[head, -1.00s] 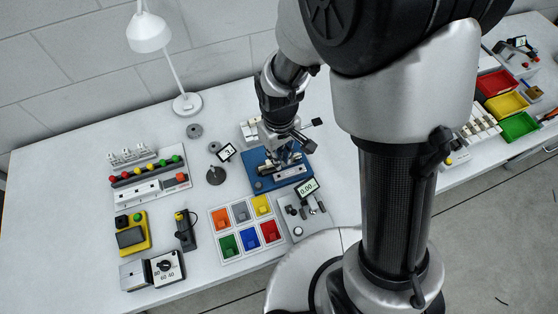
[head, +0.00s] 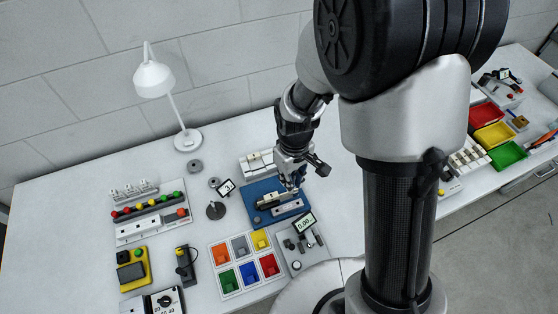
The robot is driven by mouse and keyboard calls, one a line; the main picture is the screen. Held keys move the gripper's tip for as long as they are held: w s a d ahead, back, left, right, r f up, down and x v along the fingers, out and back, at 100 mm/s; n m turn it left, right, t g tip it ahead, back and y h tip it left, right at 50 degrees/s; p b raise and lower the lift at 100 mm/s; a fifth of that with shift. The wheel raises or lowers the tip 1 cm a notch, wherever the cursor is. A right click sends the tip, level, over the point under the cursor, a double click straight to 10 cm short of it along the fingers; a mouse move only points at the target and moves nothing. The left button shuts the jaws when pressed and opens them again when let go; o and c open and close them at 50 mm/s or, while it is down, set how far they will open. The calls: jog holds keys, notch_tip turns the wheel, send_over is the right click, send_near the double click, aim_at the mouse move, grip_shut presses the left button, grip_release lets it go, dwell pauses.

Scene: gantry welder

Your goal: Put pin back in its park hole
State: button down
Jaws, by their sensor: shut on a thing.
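My gripper (head: 291,186) is over the upper right part of a blue fixture plate (head: 255,217), pointing down. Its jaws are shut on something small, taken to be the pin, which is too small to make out. The plate carries a dark bar and a light grey block (head: 288,207). The park hole cannot be made out. I cannot tell whether the held pin touches the plate.
A white block rack (head: 252,166) stands behind the plate. A tray of coloured bins (head: 227,288) lies front left. A lamp (head: 187,139) stands at the back. Table left of the lamp is clear.

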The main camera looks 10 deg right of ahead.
jog(key=shift+d+f+b, duration=0.45)
jog(key=shift+f+b, duration=0.15)
jog(key=shift+f, duration=1)
jog(key=shift+d+f+b, duration=0.4)
jog(key=shift+f+b, duration=0.25)
jog(key=shift+f, duration=0.9)
jog(key=shift+d+f+b, duration=0.45)
jog(key=shift+f+b, duration=0.15)
jog(key=shift+f, duration=1)
jog(key=shift+f+b, duration=1.05)
jog(key=shift+f, duration=0.15)
jog(key=c, duration=1.5)
grip_release()
jog(key=shift+r, duration=0.15)
notch_tip(320, 180, up, 12)
jog(key=shift+f, duration=0.1)
